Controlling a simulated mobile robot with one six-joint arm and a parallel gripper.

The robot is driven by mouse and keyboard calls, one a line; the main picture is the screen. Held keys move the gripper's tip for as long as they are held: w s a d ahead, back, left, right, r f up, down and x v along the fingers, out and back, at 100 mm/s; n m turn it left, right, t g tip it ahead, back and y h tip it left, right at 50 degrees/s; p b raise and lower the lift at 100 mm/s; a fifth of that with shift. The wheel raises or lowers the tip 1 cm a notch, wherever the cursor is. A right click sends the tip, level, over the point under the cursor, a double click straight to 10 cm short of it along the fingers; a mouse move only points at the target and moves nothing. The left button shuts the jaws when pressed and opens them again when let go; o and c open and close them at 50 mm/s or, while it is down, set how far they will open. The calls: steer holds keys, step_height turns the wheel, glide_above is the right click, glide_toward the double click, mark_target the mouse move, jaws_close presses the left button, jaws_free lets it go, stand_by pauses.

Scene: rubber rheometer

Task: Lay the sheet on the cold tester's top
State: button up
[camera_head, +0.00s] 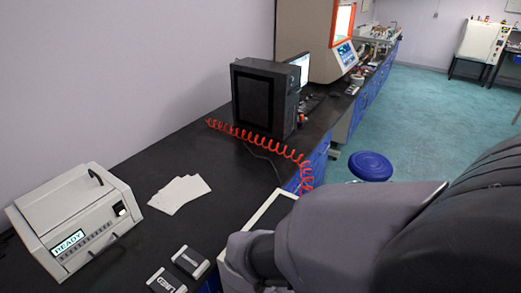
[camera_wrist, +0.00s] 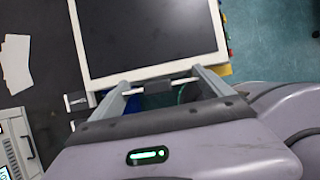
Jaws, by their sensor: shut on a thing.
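In the head view my arm hides the gripper. A pale tester (camera_head: 75,220) with a lit READY display and a dark handle stands on the bench at the left. Its edge shows at the lower left of the wrist view (camera_wrist: 18,145). Several white sheets (camera_head: 178,193) lie fanned on the bench beside it, and also show in the wrist view (camera_wrist: 16,62).
A white-framed dark panel (camera_wrist: 155,70) lies just beyond my fingers, at the bench's front edge. Two small boxes (camera_head: 190,262) (camera_head: 166,281) lie near the tester. A black computer tower (camera_head: 264,100) and a red coiled cable (camera_head: 250,136) occupy the bench farther back. A blue stool (camera_head: 370,165) stands on the floor.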

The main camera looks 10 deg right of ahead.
steer(key=w+d+f, duration=0.1)
steer(key=w+d, duration=0.2)
steer(key=w, duration=0.1)
steer(key=w+d+f, duration=0.2)
steer(key=w+d, duration=0.1)
steer(key=w, duration=0.1)
steer(key=w+d+f, duration=0.2)
steer(key=w+d, duration=0.1)
steer(key=w, duration=0.1)
steer(key=shift+w+d+f+p, duration=0.15)
steer(key=shift+f+p, duration=0.05)
steer(key=shift+p, duration=0.1)
steer(key=o, duration=1.1)
steer(key=shift+c, duration=0.2)
steer(key=shift+r, duration=0.1)
